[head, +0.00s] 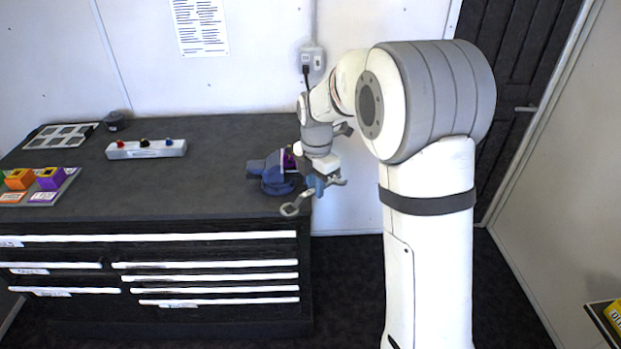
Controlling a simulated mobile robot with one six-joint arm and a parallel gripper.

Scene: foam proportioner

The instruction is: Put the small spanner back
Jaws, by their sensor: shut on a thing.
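My gripper (317,184) is at the right end of the workbench, just right of the blue vise. It is shut on a grey metal spanner (297,204). The spanner slants down to the left, and its open jaw end shows near the bench's front right corner. The spanner's middle is hidden by the gripper. Whether it touches anything besides the gripper I cannot tell.
The dark workbench (215,196) has several drawers (205,265) in front, seemingly shut, with labels too small to read. The blue vise (272,172) stands beside my gripper. A white block with coloured knobs (146,149), a tray with coloured blocks (70,188) and a compartmented panel (60,136) lie left.

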